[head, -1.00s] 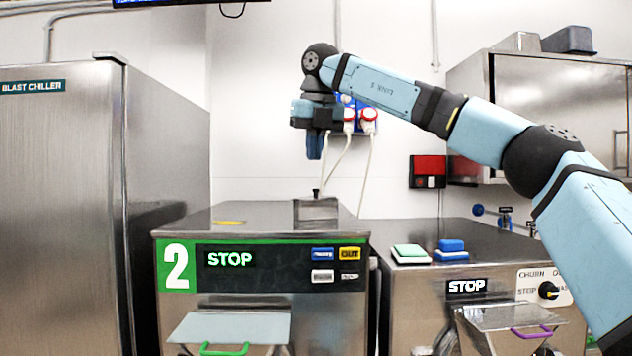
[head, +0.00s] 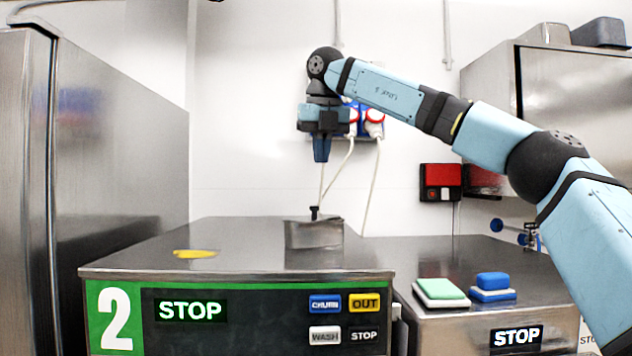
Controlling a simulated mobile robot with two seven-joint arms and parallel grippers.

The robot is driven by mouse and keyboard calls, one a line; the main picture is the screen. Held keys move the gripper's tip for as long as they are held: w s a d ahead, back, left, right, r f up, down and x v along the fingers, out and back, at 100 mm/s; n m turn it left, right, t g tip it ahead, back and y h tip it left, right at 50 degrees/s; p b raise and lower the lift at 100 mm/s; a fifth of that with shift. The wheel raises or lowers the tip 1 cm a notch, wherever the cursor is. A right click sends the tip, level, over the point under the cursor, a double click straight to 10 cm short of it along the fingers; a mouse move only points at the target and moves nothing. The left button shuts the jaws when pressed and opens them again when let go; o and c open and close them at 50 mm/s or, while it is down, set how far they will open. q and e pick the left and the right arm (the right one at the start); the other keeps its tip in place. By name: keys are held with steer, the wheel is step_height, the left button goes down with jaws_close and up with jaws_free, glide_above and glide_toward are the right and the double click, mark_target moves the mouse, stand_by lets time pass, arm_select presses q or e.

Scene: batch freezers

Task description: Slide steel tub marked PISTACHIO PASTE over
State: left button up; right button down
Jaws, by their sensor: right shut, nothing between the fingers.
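A small steel box (head: 314,235) with a black knob or handle at its top stands on the steel top of machine 2 (head: 240,262). It may be the steel tub, but I can read no PISTACHIO PASTE label on it. My right gripper (head: 321,158) points down above this box, with a visible gap between them. Its fingers are shut and empty. My left gripper is not in view.
A yellow item (head: 195,254) lies on machine 2's top, left of the steel box. Green and white (head: 440,291) and blue and white (head: 492,286) blocks lie on the neighbouring machine. A tall steel cabinet (head: 110,170) stands left. Cables hang behind my right gripper.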

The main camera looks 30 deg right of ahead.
steer(key=p, duration=0.2)
glide_toward(313, 218)
step_height(313, 218, down, 5)
steer(key=s, duration=0.2)
steer(key=shift+w+d+r+p, duration=0.1)
steer(key=shift+w+r+p, duration=0.05)
steer(key=shift+w+p, duration=0.35)
steer(key=shift+w+r+p, duration=0.15)
steer(key=shift+w+p, duration=0.15)
steer(key=shift+w, duration=0.25)
steer(key=shift+w+d+f, duration=0.1)
steer(key=shift+w, duration=0.5)
steer(key=shift+w+d+f, duration=0.1)
